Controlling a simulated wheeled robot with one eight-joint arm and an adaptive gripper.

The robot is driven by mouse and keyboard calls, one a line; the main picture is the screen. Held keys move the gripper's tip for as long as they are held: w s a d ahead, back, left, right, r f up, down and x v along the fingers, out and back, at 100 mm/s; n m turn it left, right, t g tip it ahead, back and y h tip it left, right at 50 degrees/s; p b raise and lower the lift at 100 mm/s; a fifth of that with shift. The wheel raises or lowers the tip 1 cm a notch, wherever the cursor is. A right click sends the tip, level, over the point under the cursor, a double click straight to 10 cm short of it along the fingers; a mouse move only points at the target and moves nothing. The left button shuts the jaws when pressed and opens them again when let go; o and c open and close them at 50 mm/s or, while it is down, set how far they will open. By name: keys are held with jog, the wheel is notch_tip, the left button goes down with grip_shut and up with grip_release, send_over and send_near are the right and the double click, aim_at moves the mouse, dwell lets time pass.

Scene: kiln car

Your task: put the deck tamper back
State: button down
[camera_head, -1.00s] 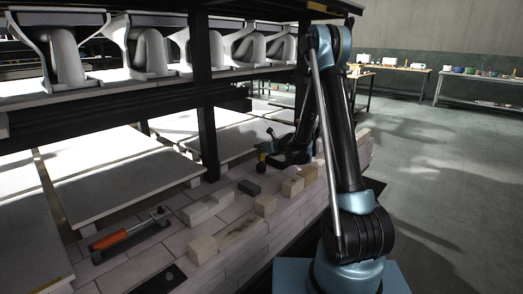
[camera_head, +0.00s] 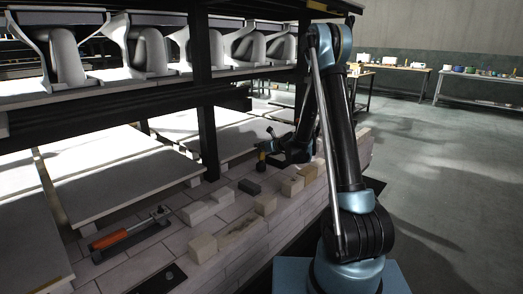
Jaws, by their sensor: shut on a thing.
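An orange-handled tool (camera_head: 110,240) lies in a dark holder at the left. A dark plate (camera_head: 160,279) is at the front. Pale blocks (camera_head: 203,248) and a dark block (camera_head: 249,187) stand on the deck. A black post (camera_head: 206,140) and a shelf of white ware rise behind.

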jog(key=shift+f, duration=0.6)
dwell(1.0)
jog(key=c, duration=1.2)
grip_release()
jog(key=shift+c, duration=0.2)
jog(key=shift+o, duration=0.4)
jog(key=o, duration=1.2)
jog(key=shift+c, duration=0.2)
jog(key=shift+r, duration=0.1)
jog(key=shift+r, duration=2.4)
jog(key=shift+r, duration=0.1)
jog(key=shift+r, duration=2.4)
